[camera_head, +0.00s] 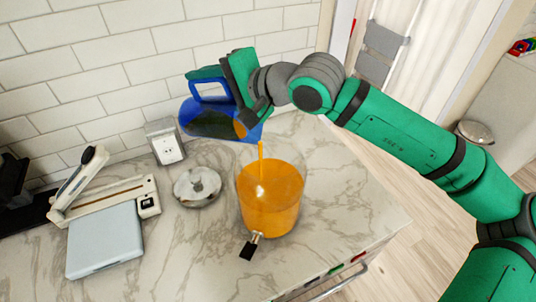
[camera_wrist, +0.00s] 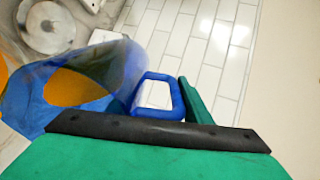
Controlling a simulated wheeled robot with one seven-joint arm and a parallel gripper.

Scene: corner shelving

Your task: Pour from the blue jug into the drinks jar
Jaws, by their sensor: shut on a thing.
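The blue jug (camera_head: 205,118) is tilted above the drinks jar, its handle in my gripper (camera_head: 222,78). Orange liquid shows inside the jug, and a thin orange stream falls from it into the jar. The drinks jar (camera_head: 270,200) is clear, has a small tap at its front, stands upright on the counter and holds much orange liquid. In the wrist view the jug (camera_wrist: 100,75) shows its see-through wall, orange liquid inside and its blue handle beside my gripper's finger (camera_wrist: 195,105). The fingertips are partly hidden there.
A round metal lid (camera_head: 197,186) lies on the marble counter (camera_head: 190,255) left of the jar. An outlet box (camera_head: 165,142) stands by the tiled wall. A paper trimmer (camera_head: 105,205) and a pale blue-grey flat item (camera_head: 104,240) lie at the left. The counter edge is right of the jar.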

